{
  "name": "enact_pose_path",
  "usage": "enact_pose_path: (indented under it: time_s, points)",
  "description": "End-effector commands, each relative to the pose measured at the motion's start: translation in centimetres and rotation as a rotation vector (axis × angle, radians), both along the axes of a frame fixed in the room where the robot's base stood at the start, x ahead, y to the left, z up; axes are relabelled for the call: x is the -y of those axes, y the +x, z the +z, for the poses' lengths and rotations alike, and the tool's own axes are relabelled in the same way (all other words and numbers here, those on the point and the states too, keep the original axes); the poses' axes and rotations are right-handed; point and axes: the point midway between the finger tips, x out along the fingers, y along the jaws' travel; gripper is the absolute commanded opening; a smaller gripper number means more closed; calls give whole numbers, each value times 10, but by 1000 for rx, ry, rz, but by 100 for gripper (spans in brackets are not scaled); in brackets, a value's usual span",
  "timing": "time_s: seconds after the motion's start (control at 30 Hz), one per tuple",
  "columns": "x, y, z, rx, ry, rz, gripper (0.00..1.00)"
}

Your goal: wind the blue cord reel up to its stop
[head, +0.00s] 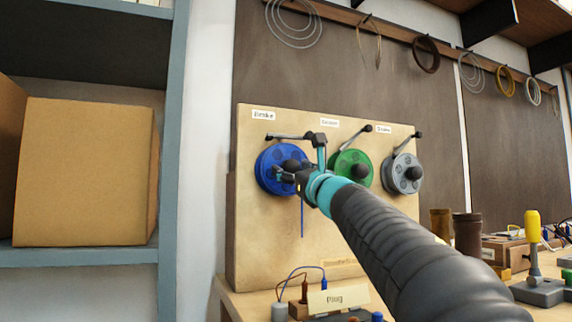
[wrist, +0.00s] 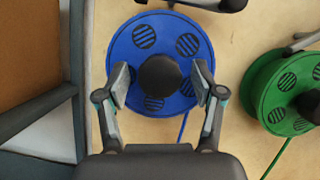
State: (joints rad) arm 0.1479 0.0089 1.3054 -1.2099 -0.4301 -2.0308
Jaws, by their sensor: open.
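The blue cord reel (head: 270,170) is mounted on an upright wooden board, leftmost of three reels. In the wrist view the blue reel (wrist: 130,50) faces me, with a black round knob (wrist: 159,76) at its middle. A blue cord (head: 302,218) hangs from it. My gripper (head: 288,170) is in front of the reel. In the wrist view my gripper (wrist: 161,88) is open, with one finger on each side of the black knob. My gripper partly hides the reel in the head view.
A green reel (head: 342,162) and a grey reel (head: 398,176) sit to the right on the same wooden board (head: 250,235). A shelf with a cardboard box (head: 85,170) stands at the left. The bench below holds a yellow-handled tool (head: 533,228) and small parts.

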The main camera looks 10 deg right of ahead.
Motion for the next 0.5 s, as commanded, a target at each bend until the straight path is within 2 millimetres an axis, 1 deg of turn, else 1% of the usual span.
enact_pose_path:
  time_s: [0.13, 0.37, 0.4, 0.47, 0.5]
  points:
    - [-2, 6, 3, 1, 0, 0, 68]
    - [-2, 6, 3, 1, -1, 0, 68]
    - [-2, 6, 2, 1, -1, 0, 65]
    - [-2, 6, 3, 1, -1, 0, 50]
    - [-2, 6, 2, 1, -1, 0, 40]
